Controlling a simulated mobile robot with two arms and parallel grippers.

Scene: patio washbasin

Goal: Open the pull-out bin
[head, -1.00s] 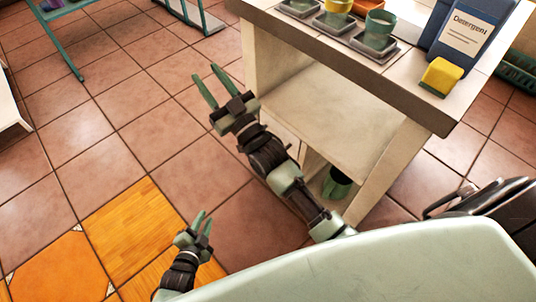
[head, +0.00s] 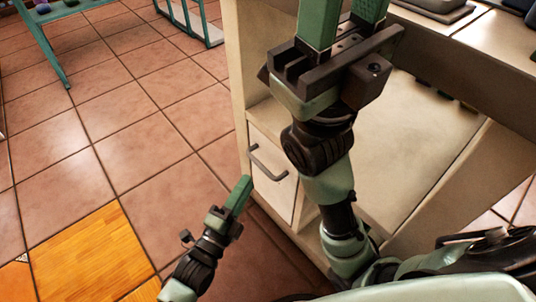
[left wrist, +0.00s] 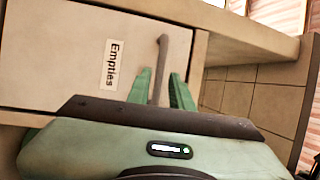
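The pull-out bin (head: 276,185) is a pale front low in the counter's side, with a dark bar handle (head: 268,163). It looks closed, flush with the frame. In the left wrist view its front (left wrist: 60,55) bears an "Empties" label (left wrist: 113,64), and the handle (left wrist: 163,60) appears between my left fingers. My left gripper (head: 240,192) is open and empty, just in front of the bin and a little short of the handle. My right gripper (head: 343,18) is open and empty, raised large in front of the counter. Its fingertips are cut off by the top edge.
The counter (head: 485,60) with its open shelf (head: 425,135) fills the right side. Tiled floor (head: 120,140) is clear to the left, with a wooden mat (head: 90,255) at lower left. A teal-legged table (head: 50,50) stands at the far left.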

